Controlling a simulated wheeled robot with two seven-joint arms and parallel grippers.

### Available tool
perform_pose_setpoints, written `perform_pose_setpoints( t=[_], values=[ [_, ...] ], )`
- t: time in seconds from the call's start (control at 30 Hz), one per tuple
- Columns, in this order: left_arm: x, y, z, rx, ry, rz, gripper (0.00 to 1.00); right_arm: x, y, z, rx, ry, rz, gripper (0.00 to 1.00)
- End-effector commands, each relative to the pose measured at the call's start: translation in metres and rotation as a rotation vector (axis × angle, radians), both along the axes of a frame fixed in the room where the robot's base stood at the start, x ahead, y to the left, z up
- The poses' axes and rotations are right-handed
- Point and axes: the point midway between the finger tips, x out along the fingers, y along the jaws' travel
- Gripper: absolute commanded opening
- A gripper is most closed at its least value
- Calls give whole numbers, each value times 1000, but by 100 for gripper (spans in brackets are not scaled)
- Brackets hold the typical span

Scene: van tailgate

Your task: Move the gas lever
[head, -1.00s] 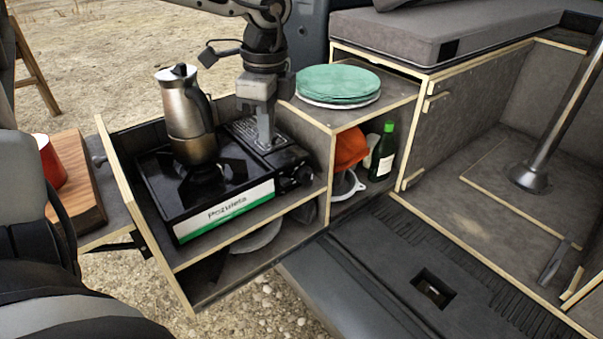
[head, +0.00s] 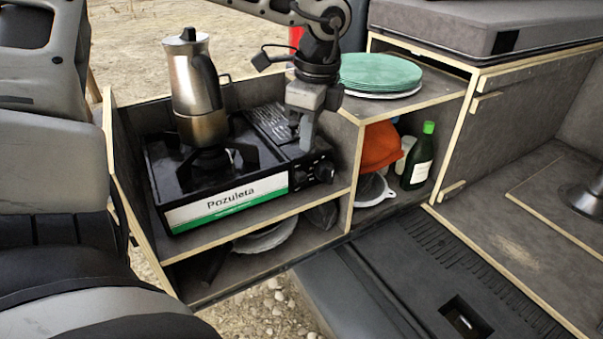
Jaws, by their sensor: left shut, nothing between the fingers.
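A black camping gas stove (head: 166,185) with a white and green "Pozuleta" label sits on the upper level of the wooden pull-out box. Its round dark control knob (head: 324,170) is on the front face at the right end. The gas lever cannot be made out clearly; that end is dark and partly behind my gripper. My left gripper (head: 306,147) points down over the stove's right end, just above and left of the knob. Its fingers are shut with nothing between them. I cannot tell whether the fingertips touch the stove. My right gripper is not in view.
A metal moka pot (head: 195,90) stands on the burner, left of my gripper. Green plates (head: 380,74) are stacked on the shelf at right. Below them are an orange item (head: 380,147) and a green bottle (head: 418,157). The box's side wall (head: 355,185) is close to the knob.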

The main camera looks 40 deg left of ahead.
Motion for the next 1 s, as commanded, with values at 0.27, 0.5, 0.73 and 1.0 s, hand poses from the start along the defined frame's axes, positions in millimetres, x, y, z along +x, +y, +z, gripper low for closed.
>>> perform_pose_setpoints(
  t=[0.27, 0.5, 0.73, 1.0],
  values=[
    [-2, 3, -38, -2, 3, 1, 0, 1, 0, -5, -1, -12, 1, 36],
    [-2, 5, -58, -3, 1, 0, 0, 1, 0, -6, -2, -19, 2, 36],
    [-3, 6, -63, -1, 1, 0, 0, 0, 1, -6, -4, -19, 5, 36],
    [-3, 6, -64, -2, 1, 0, 0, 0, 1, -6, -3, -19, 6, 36]
  ],
)
